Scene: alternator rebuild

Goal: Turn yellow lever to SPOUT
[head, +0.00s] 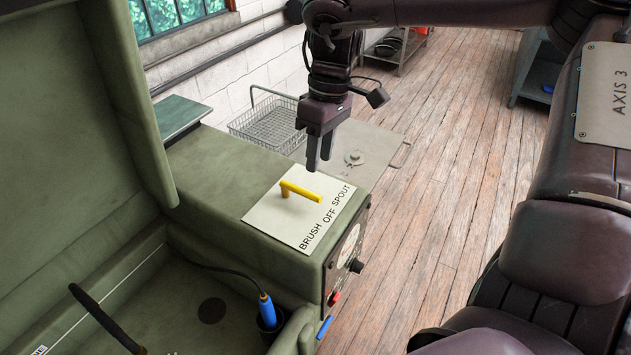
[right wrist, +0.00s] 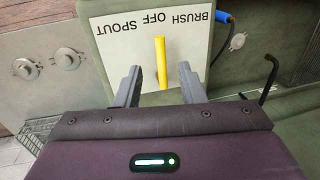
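The yellow lever (head: 301,191) stands on a white plate (head: 275,219) lettered BRUSH, OFF and SPOUT, on top of a green cabinet. Its bar points toward OFF. My right gripper (head: 319,158) points down above the plate, near the lever. In the right wrist view, the lever (right wrist: 161,62) shows between and beyond the two spread fingertips (right wrist: 160,76), and the lettering is upside down with SPOUT at the left. The right gripper is open and empty, not visibly touching the lever. My left gripper is not in view.
A raised green lid (head: 70,110) stands at the left over an open basin (head: 185,310). The basin holds a blue-tipped hose (head: 267,310) and a black rod (head: 100,315). A wire basket (head: 268,125) lies behind. A knob (head: 357,266) projects from the cabinet front.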

